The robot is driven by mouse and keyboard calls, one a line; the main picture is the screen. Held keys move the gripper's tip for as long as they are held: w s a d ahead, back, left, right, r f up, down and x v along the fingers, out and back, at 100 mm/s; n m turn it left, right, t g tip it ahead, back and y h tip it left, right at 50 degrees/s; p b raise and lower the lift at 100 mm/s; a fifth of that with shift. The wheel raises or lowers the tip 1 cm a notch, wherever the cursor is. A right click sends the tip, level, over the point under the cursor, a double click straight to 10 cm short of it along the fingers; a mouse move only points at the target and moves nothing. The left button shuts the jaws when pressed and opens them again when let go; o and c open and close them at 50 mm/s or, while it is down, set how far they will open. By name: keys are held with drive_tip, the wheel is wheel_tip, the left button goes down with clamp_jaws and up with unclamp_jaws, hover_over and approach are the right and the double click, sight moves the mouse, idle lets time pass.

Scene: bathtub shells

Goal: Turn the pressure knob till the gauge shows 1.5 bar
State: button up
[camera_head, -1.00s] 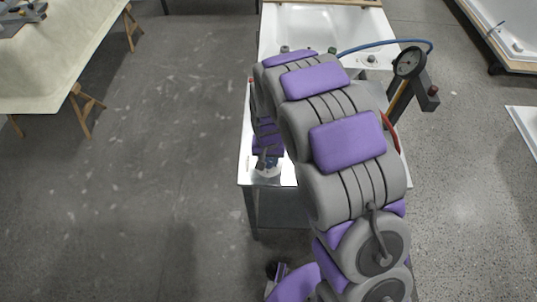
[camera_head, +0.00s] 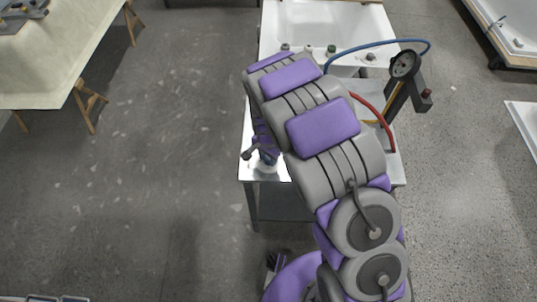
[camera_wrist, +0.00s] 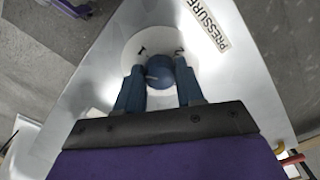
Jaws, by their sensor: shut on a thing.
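A PRESSURE label (camera_wrist: 208,24) is on the metal panel beside the disc. The gauge (camera_head: 404,64) is a round dial on a dark post in the head view; its reading is too small to tell. My arm hides the knob in the head view.
A metal worktable (camera_head: 247,167) stands under my arm. A white bathtub shell (camera_head: 345,25) lies behind it. A blue hose (camera_head: 385,43) arches to the gauge, and a red hose (camera_head: 377,113) curves beside my arm. The floor at left is clear.

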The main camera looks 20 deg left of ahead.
sight(267, 158)
idle(0.3)
drive_tip(key=o, duration=1)
drive_tip(key=shift+a, duration=0.2)
drive_tip(key=shift+o, duration=0.2)
drive_tip(key=shift+d+r, duration=0.1)
drive_tip(key=shift+r, duration=0.3)
wheel_tip(267, 158, up, 16)
drive_tip(key=p, duration=0.2)
drive_tip(key=shift+r, duration=0.2)
